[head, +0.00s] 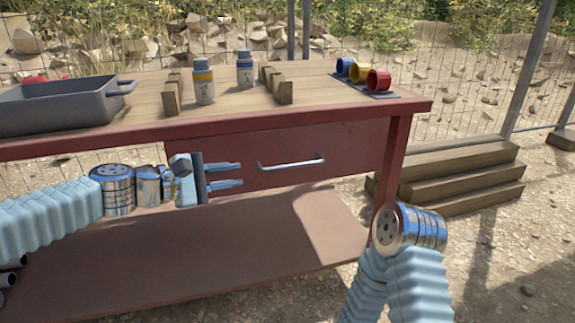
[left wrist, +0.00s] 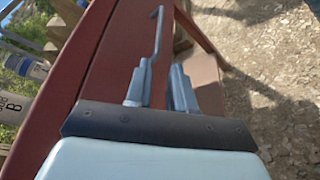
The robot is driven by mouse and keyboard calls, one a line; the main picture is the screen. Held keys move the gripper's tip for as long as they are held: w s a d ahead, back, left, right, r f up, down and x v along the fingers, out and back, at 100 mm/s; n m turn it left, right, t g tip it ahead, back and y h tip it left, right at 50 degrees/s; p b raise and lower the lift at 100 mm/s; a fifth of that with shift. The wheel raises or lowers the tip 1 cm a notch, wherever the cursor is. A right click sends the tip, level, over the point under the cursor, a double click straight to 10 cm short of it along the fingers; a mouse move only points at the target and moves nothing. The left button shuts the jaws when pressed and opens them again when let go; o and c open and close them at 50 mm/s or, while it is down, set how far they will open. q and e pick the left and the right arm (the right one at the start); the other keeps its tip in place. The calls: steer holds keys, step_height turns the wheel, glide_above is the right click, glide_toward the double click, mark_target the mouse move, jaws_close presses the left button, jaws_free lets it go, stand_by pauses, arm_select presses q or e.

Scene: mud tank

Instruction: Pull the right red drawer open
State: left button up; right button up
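The red drawer (head: 330,145) sits under the right part of the workbench top and looks shut. Its silver bar handle (head: 291,163) runs across the front. My left gripper (head: 240,175) is in front of the drawer, left of the handle, with its fingers pointing right along the front. The two fingers are apart with nothing seen between them. In the left wrist view the handle (left wrist: 156,40) shows just beyond the gripper (left wrist: 162,88), lined up with the left finger; I cannot tell whether they touch. My right arm shows at the lower right, but its gripper is out of view.
The workbench (head: 150,118) carries a grey tray (head: 60,108), two bottles (head: 204,82), wooden racks (head: 284,92) and coloured cups (head: 378,80). A lower shelf (head: 230,235) lies below the drawer. Wooden steps (head: 460,185) stand on the right. Open ground lies in front.

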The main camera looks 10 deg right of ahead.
mark_target(277, 169)
arm_select(q)
steer(key=x, duration=0.4)
steer(key=p+x, duration=0.1)
steer(key=x, duration=0.8)
steer(key=shift+d+r, duration=0.2)
steer(key=shift+d, duration=0.2)
jaws_close()
